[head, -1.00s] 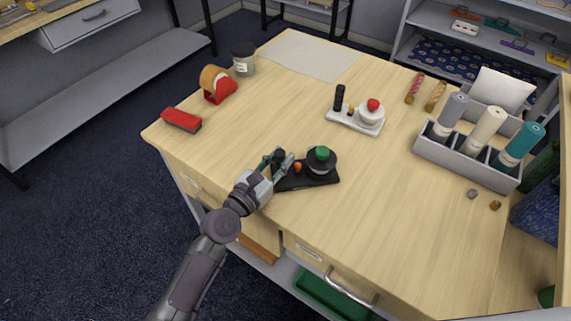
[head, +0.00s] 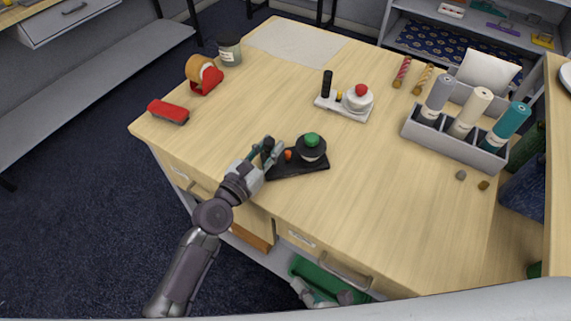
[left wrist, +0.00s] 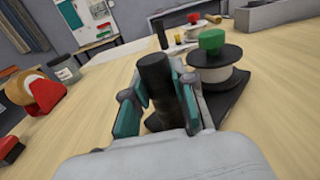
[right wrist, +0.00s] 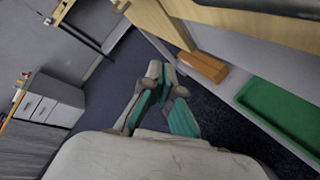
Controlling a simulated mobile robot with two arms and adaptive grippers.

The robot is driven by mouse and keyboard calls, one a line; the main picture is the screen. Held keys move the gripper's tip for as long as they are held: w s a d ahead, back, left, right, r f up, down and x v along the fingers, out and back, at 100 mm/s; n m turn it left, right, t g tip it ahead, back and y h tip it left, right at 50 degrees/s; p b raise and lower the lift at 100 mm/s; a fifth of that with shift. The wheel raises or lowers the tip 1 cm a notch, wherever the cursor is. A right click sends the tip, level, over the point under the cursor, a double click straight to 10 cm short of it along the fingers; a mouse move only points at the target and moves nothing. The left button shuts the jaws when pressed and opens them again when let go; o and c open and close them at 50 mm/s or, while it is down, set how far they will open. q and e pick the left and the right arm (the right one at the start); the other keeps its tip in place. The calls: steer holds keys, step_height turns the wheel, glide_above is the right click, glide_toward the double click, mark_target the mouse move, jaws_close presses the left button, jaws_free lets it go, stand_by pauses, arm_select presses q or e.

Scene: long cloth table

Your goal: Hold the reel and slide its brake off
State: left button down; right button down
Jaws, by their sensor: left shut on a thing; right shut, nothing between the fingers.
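The near reel has a black base (head: 292,165), a spool with a green knob (head: 311,141), a small orange piece (head: 287,155) and a black upright handle (left wrist: 154,78). My left gripper (head: 270,147) is shut around that handle, one teal finger on each side, as the left wrist view (left wrist: 156,90) shows. The base rests on the table. The orange piece is hidden in the left wrist view. My right gripper (right wrist: 158,72) is shut and empty, low beside the table's front; it also shows at the bottom of the head view (head: 302,287).
A second reel with a white base (head: 341,108) and red knob stands behind. A tape dispenser (head: 205,83), red stapler (head: 168,112) and jar (head: 230,50) are at left. A grey rack (head: 453,146) holds rolls at right.

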mark_target(285, 173)
steer(key=w+a+r+m+t+h, duration=0.1)
steer(key=w+r+m+t, duration=0.1)
steer(key=w+r+m, duration=0.1)
steer(key=w+a+r+m+t+h, duration=0.1)
steer(key=w+r+m, duration=0.3)
steer(key=r, duration=0.4)
steer(key=w+r+m+t+h, duration=0.2)
steer(key=w+r+m+t, duration=0.1)
steer(key=w+r+m, duration=0.1)
steer(key=shift+w+a+r+m+h, duration=0.1)
steer(key=shift+a+r+m+h, duration=0.1)
steer(key=shift+r, duration=0.25)
steer(key=shift+w+a+r+m+h, duration=0.1)
steer(key=shift+a+r+m+h, duration=0.1)
steer(key=shift+r, duration=0.2)
steer(key=w, duration=0.3)
steer(key=w+a, duration=0.1)
steer(key=w, duration=0.5)
steer(key=shift+a, duration=0.25)
steer(key=w+d, duration=0.1)
steer(key=w, duration=0.2)
steer(key=shift+d, duration=0.35)
steer(key=shift+w+d+f, duration=0.1)
steer(key=shift+w+d, duration=0.25)
